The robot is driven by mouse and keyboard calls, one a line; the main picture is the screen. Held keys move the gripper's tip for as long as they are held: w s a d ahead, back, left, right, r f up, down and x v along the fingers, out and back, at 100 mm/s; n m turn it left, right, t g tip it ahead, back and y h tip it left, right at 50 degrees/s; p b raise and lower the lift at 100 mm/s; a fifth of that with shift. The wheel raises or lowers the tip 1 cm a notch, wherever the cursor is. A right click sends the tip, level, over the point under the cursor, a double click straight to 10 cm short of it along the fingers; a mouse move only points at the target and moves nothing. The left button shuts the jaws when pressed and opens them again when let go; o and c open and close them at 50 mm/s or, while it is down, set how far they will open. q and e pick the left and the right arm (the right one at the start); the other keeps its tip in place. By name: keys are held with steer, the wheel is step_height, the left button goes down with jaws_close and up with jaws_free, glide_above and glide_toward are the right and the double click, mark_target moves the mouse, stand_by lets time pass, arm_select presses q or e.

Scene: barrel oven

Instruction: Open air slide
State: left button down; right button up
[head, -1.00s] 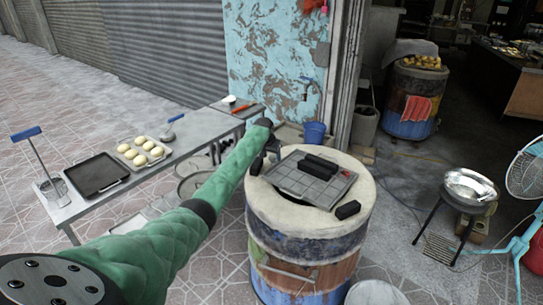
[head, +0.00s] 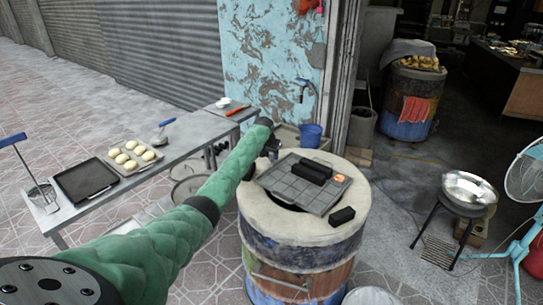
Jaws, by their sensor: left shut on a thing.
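A grey square grid plate (head: 283,182) lies over the mouth of the barrel oven (head: 300,238). Dark bars (head: 313,173) rest on it. An orange glow (head: 338,179) shows at a small spot near its right side. My left gripper (head: 272,148) is at the plate's far left edge, reached over the rim from the left. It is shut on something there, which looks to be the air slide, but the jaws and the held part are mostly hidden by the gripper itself. My right gripper is not in view.
A loose black block (head: 342,215) lies on the front right rim. A metal table (head: 188,140) with trays and buns stands at left. A blue bucket (head: 311,134) is behind the oven. A wok on a stand (head: 467,190) and a fan (head: 527,180) are at right.

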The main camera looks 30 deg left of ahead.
arm_select(q)
steer(key=shift+s+r, duration=0.2)
steer(key=shift+r, duration=0.05)
steer(key=c, duration=1)
jaws_free()
steer(key=shift+w+f, duration=0.1)
steer(key=shift+o, duration=0.2)
steer(key=shift+w+d+f, duration=0.1)
steer(key=shift+w+d, duration=0.05)
steer(key=shift+s+r, duration=0.35)
steer(key=shift+r, duration=0.2)
steer(key=b+v, duration=0.2)
steer(key=v, duration=0.4)
steer(key=shift+r, duration=0.25)
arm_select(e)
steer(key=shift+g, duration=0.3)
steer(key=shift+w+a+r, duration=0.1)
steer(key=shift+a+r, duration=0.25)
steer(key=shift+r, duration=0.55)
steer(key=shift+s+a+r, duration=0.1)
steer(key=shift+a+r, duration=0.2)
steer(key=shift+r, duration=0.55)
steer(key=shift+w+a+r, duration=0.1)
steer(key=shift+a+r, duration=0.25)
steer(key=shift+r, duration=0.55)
arm_select(q)
steer(key=shift+d, duration=0.1)
